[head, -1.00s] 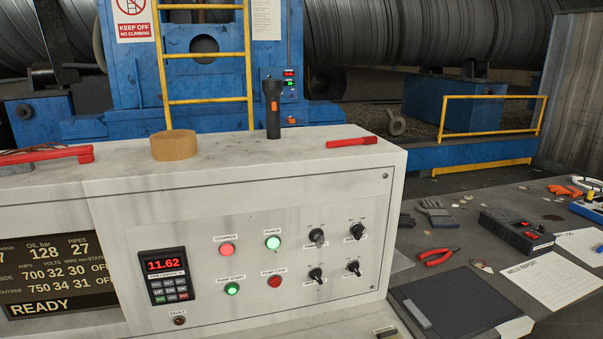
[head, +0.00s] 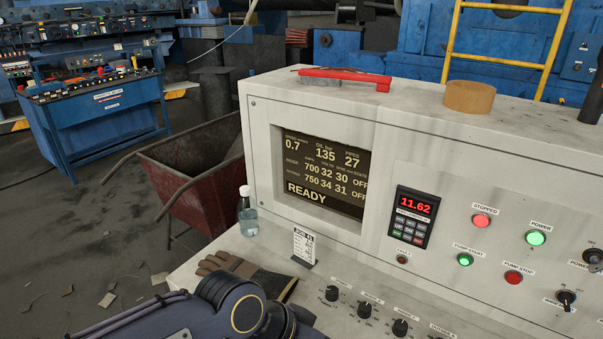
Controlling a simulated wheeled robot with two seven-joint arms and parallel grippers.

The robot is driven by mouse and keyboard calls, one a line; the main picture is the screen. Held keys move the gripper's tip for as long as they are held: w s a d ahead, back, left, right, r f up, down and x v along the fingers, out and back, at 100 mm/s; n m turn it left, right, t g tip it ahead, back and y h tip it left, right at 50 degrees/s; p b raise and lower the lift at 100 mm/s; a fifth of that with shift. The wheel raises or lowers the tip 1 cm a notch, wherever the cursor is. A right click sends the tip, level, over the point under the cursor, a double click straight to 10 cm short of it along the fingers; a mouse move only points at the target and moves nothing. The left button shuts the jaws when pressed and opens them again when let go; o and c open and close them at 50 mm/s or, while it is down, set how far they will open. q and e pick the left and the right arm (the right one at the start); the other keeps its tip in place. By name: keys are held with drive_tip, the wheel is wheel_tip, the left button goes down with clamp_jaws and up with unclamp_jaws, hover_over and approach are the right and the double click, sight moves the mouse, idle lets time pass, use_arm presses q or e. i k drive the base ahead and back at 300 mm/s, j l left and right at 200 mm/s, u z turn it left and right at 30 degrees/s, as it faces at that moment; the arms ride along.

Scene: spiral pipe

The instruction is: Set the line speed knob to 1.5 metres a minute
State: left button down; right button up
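A row of black knobs (head: 365,310) runs along the front ledge of the grey console in the head view. The leftmost knob (head: 332,293) stands right of a small job card (head: 304,246). The knob labels are too small to read surely, so I cannot tell which is the line speed knob. The dark display (head: 322,172) shows 0.7 at its top left, under a blurred label, and READY at the bottom. My arm shows at the bottom left, but neither gripper is in view.
A glove (head: 228,264) and a clear bottle (head: 247,215) lie and stand on the ledge's left end. A red brush (head: 345,75) and a tape roll (head: 469,97) are on the console top. A red wheelbarrow (head: 195,175) stands to the left.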

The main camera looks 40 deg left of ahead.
sight(332, 292)
drive_tip(key=u, duration=1.3)
drive_tip(key=k+j, duration=0.05)
